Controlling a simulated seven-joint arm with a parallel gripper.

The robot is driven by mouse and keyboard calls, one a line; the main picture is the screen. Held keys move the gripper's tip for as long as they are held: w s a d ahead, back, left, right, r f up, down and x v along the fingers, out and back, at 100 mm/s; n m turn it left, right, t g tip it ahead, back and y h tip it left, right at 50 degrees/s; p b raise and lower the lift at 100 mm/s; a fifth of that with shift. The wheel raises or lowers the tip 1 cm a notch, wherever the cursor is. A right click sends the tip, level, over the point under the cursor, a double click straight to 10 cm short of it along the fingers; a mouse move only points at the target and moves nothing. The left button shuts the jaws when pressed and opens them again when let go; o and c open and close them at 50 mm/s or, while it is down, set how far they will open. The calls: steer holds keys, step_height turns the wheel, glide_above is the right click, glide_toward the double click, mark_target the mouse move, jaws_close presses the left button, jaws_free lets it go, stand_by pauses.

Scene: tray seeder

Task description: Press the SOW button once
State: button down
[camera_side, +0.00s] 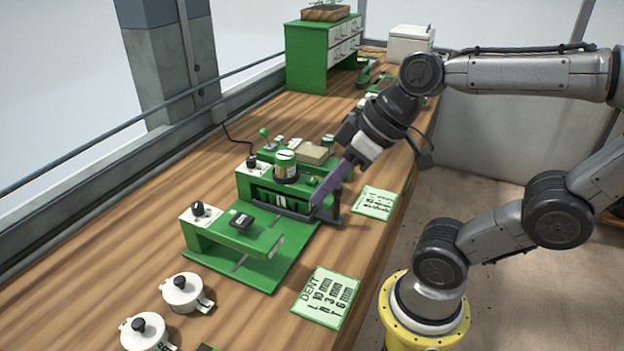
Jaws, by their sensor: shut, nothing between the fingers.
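A white box with a black knob (198,209) is at that bar's left end. No SOW lettering is legible, so I cannot tell which part is the SOW button. My gripper (319,203) reaches down from the upper right, its purple fingers shut and empty at the right end of the seeder's rail. Whether they touch it is unclear.
A card reading DENT (326,297) lies at the front right, and another card (375,203) lies behind it. Two white lidded pots (184,295) stand at the front left. A green drawer cabinet (305,62) is at the back. Bare wood lies left of the seeder.

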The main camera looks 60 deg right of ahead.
steer(key=w+d+r+m, duration=0.1)
steer(key=w+d+m, duration=0.1)
steer(key=w, duration=0.3)
steer(key=m+t+h, duration=0.1)
steer(key=m+t, duration=0.2)
steer(key=m, duration=0.5)
glide_above(317, 181)
steer(key=f, duration=0.2)
steer(key=shift+a+r, duration=0.15)
steer(key=shift+r, duration=0.05)
steer(key=shift+f, duration=4.4)
steer(key=shift+f, duration=0.2)
steer(key=shift+f, duration=0.2)
